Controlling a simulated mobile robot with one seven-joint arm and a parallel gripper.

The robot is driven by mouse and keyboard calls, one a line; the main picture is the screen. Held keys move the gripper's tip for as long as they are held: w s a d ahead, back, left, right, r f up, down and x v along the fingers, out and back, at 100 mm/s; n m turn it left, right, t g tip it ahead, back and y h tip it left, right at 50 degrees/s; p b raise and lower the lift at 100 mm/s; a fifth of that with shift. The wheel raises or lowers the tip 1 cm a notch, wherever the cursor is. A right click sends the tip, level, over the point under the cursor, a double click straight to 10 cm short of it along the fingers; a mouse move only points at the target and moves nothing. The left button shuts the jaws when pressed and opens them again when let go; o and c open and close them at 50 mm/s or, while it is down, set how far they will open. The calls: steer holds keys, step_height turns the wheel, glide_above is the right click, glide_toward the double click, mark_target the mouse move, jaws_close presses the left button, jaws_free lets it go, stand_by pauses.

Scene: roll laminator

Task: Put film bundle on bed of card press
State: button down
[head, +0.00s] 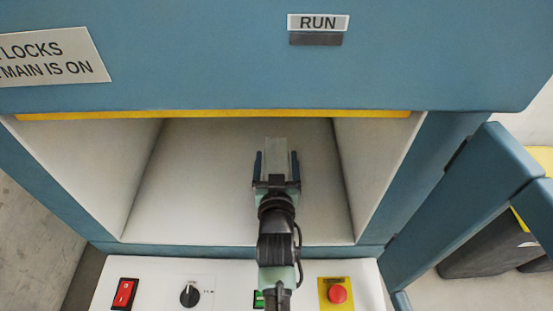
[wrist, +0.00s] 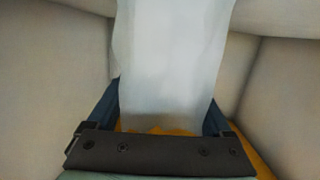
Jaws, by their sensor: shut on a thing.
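The film bundle (head: 277,155) is a pale, translucent block between the fingers of my gripper (head: 272,165). My gripper is shut on it inside the white bay of the blue press. In the wrist view the bundle (wrist: 170,60) fills the middle and reaches up out of the frame, with a dark blue finger at each side of its near end. The bay floor (head: 190,190) is white and bare around my gripper. I cannot tell whether the bundle touches the floor or back of the bay.
The blue upper housing (head: 200,70) with a yellow lower edge (head: 215,114) overhangs the bay. White side walls (head: 375,165) bound it. Below are a red switch (head: 124,293), a black knob (head: 190,294) and a red stop button (head: 337,293). A blue door (head: 460,200) stands open at right.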

jaws_free()
steer(key=shift+s, duration=0.1)
steer(key=s+r, duration=0.2)
steer(key=s, duration=1)
steer(key=shift+s+p, duration=0.3)
steer(key=shift+p, duration=0.15)
